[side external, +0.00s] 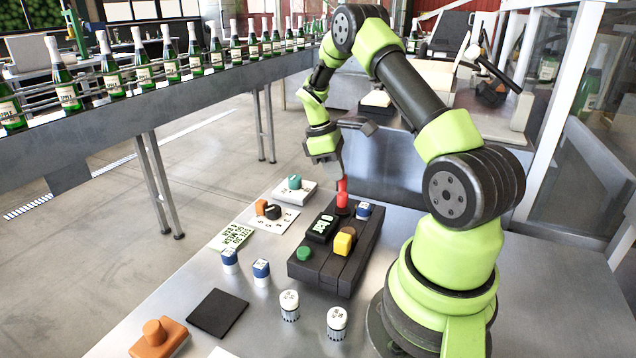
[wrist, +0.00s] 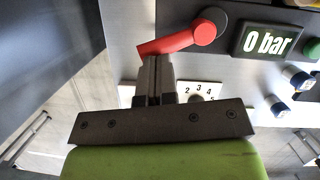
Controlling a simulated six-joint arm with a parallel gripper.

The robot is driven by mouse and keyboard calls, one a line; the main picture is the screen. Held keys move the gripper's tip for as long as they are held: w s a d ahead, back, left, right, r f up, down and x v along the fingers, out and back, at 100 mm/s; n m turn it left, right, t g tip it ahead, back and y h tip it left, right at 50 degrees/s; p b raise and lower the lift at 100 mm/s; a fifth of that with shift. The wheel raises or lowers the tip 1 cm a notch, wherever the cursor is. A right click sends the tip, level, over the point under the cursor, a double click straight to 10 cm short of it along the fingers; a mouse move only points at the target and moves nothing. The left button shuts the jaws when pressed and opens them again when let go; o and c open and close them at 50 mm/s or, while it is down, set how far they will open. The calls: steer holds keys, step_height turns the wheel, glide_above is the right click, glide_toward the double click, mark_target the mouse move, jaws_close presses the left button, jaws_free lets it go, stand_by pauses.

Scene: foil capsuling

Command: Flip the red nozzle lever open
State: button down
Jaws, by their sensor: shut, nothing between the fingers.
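The red nozzle lever (side external: 342,201) is at the far end of the dark block (side external: 318,270), below my gripper in the side view. In the wrist view the red lever (wrist: 178,40) runs left and slightly down from its round dark-red pivot at upper right. My gripper (side external: 339,174) points down at the lever. In the wrist view my gripper (wrist: 155,62) is shut and empty, its tips at the lever's near edge, toward the free end. I cannot tell whether they touch. The block's display (wrist: 267,40) reads 0 bar.
A yellow cube (side external: 343,243) and a green button (side external: 303,254) are on the block. A blue-and-white cylinder (side external: 363,211) is close to the lever's right. A white plate with a teal knob (side external: 294,186) and several small cylinders surround the block. The table's front right is clear.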

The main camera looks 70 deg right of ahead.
steer(key=shift+s+d+m+y, duration=0.15)
steer(key=shift+s+m+y, duration=0.1)
steer(key=shift+m, duration=0.35)
steer(key=shift+s+d+m+y, duration=0.15)
steer(key=shift+s+m, duration=0.05)
steer(key=shift+m, duration=0.4)
stand_by(2.5)
stand_by(0.6)
steer(key=w+a+r, duration=0.1)
steer(key=w+r, duration=0.5)
steer(key=r, duration=0.4)
steer(key=shift+w+a+r, duration=0.2)
steer(key=shift+w, duration=0.15)
